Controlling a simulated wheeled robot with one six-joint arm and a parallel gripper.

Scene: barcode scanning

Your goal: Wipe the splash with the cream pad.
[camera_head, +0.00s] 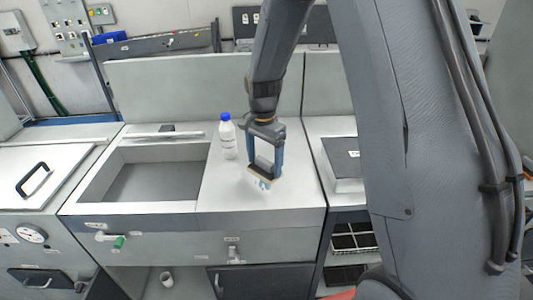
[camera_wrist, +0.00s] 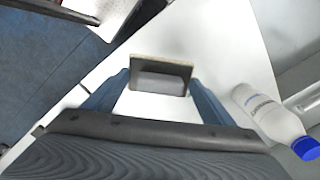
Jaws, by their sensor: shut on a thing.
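My gripper (camera_head: 265,169) points down over the white counter to the right of the sink. It is shut on the cream pad (camera_head: 267,177), gripping the pad's grey block handle between its two blue fingers. The pad also shows in the wrist view (camera_wrist: 161,63), with the handle towards me. I cannot tell whether the pad touches the counter. The splash does not show in the wrist view.
A white bottle with a blue cap (camera_head: 228,138) stands on the counter just left of my gripper, and it shows at the right in the wrist view (camera_wrist: 270,118). The sink (camera_head: 150,181) opens to the left. The counter's front edge (camera_head: 258,212) is close to the splash.

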